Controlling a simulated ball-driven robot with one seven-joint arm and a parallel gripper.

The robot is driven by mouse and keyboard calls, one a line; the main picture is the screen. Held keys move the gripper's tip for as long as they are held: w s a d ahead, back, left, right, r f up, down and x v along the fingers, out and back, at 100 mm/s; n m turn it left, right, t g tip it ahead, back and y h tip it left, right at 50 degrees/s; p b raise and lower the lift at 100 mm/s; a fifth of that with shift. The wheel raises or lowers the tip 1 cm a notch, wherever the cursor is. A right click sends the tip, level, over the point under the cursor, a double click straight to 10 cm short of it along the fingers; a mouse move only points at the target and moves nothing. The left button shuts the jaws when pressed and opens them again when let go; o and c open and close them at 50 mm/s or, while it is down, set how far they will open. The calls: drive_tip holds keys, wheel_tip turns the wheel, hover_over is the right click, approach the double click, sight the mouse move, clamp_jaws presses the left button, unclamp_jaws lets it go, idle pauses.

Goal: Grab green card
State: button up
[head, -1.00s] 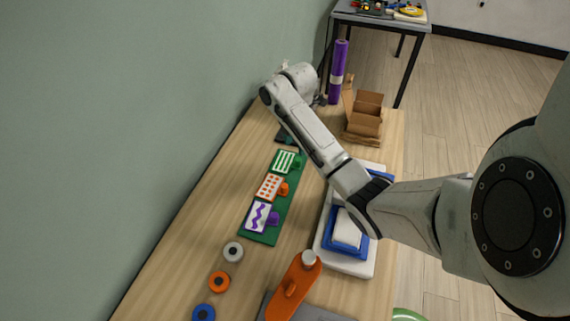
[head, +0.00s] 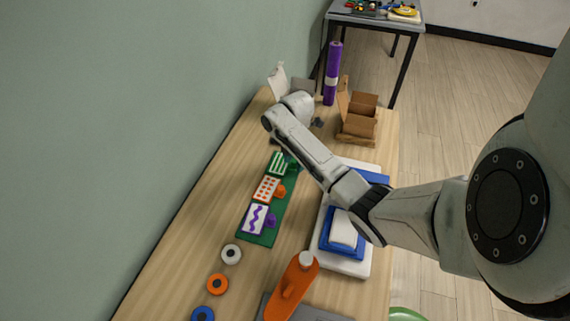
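The green card (head: 277,163), white with green stripes, lies at the far end of a green board (head: 262,238) on the wooden table. An orange-dotted card (head: 265,188) and a purple-wave card (head: 256,218) lie nearer on the same board. A green knob (head: 291,169) sits beside the green card, partly behind my arm. My arm reaches over the table from the right, its wrist beyond the board's far end. My gripper's fingers are hidden behind my wrist, so I cannot see whether they are open or hold anything.
A white and blue stack (head: 343,240) stands right of the board. An open cardboard box (head: 358,122) and a purple roll (head: 332,72) stand at the far end. A wall borders the left.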

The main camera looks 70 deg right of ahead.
clamp_jaws()
idle(0.4)
